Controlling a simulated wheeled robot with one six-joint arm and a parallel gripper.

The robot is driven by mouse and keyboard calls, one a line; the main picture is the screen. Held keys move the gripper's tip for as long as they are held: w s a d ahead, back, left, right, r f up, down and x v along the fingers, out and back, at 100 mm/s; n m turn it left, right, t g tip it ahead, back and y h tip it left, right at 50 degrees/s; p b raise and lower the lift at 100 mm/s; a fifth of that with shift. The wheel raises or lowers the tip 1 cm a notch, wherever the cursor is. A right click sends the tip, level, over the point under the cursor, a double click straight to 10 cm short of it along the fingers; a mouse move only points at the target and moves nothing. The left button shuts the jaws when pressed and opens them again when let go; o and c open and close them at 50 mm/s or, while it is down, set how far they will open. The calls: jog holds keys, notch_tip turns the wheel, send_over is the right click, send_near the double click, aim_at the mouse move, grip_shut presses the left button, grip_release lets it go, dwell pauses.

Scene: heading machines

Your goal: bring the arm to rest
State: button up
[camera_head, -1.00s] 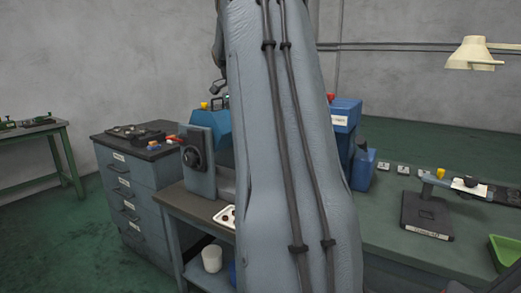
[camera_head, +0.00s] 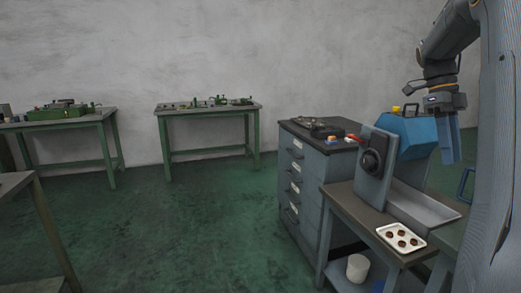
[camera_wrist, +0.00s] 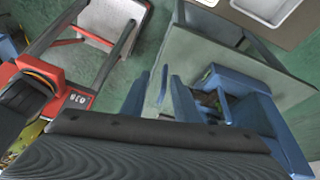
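My arm stands along the right edge of the head view, bent over at the top. My gripper (camera_head: 450,150) hangs from it, pointing down, beside the blue machine housing (camera_head: 405,137). Nothing can be made out held in it. In the wrist view, the dark gripper body fills the bottom and two narrow bluish shapes (camera_wrist: 172,95) that look like fingers stand close together. How far apart they are is unclear.
A grey drawer cabinet (camera_head: 305,190) and a low bench with a white tray (camera_head: 402,238) of brown round parts stand right of centre. Green tables (camera_head: 210,108) line the back wall. The green floor (camera_head: 180,225) at left centre is clear. A red machine (camera_wrist: 65,85) shows in the wrist view.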

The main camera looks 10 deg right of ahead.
jog(key=a+f+n+t, duration=0.1)
jog(key=a+f+n, duration=0.6)
jog(key=a+n, duration=0.3)
jog(key=a+f+n+t, duration=0.1)
jog(key=a+f+n, duration=0.6)
jog(key=a, duration=0.4)
jog(key=s+a+f+n+t, duration=0.1)
jog(key=s+a+f+n, duration=0.4)
jog(key=s+a+n, duration=0.1)
jog(key=s+a+f+n+t+y, duration=0.1)
jog(key=s+a+f+n, duration=0.4)
jog(key=a+n, duration=0.3)
jog(key=shift+s+a+n, duration=0.4)
jog(key=shift+s+a, duration=0.2)
jog(key=shift+s, duration=0.15)
jog(key=shift+a, duration=0.1)
